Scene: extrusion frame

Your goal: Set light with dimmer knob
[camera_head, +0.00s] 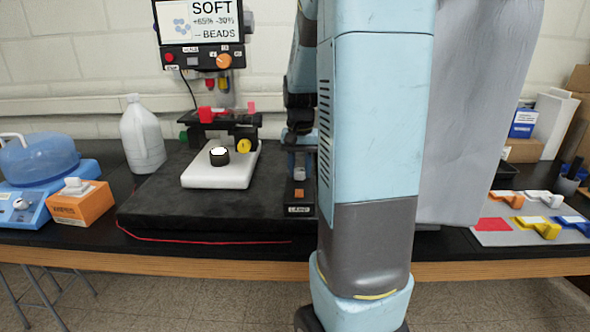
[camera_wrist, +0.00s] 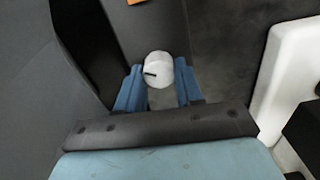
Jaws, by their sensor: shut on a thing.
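The dimmer knob (camera_wrist: 158,66) is a round white knob with a black pointer mark aimed left in the wrist view. My gripper (camera_wrist: 160,78) has its two blue fingers on either side of it and is shut on it. The knob sits on a dark box, which shows in the head view as a black light box (camera_head: 299,209) with a label on its front and an orange square above the label. In the head view my gripper (camera_head: 300,160) is over this box; the arm and fingers largely hide the knob there.
Left of the light box stand a white microscope base (camera_head: 215,177) with a dark round piece on it and a yellow knob (camera_head: 243,146). A screen (camera_head: 200,22) reading "SOFT" hangs behind. A white jug (camera_head: 142,135) and orange wipes box (camera_head: 82,205) stand farther left.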

